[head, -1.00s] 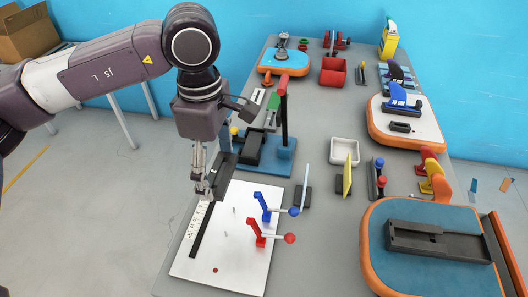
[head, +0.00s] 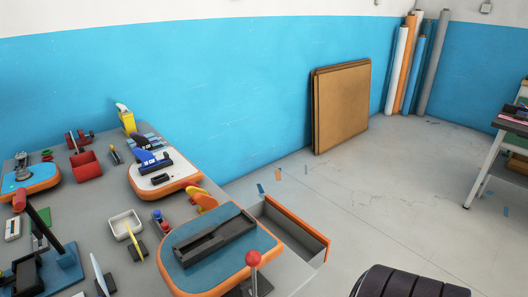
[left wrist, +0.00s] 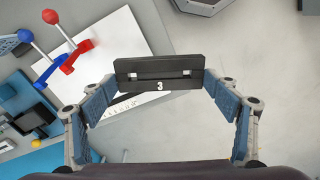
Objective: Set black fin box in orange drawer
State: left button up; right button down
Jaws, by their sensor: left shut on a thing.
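My left gripper (left wrist: 161,82) shows in the left wrist view, its two blue-padded fingers shut on a black fin box (left wrist: 160,66). The box is a short block with a slot along it and a white "3" on its face. It is held off the floor, with the white board's corner behind it. The orange drawer (head: 297,217) stands open at the table's right side in the head view, with its orange front facing out. Its inside is partly seen and looks empty. My left gripper is outside the head view, and my right gripper shows in neither view.
A blue board (head: 185,268) with an orange rim bears a long dark fin box (head: 213,238) beside the drawer. A red-knobbed lever (head: 253,259) stands near its front edge. Brown panels (head: 341,106) lean on the wall. The floor right of the drawer is mostly clear.

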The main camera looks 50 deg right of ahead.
pick_arm(q)
jog(key=s+a+f+m, duration=0.2)
jog(key=s+f+m, duration=0.2)
jog(key=f+m, duration=0.2)
jog(key=s+a+f+m, duration=0.3)
jog(key=s+f+m, duration=0.2)
jog(key=f, duration=0.5)
jog(key=shift+a+m, duration=0.2)
jog(key=shift+m, duration=0.2)
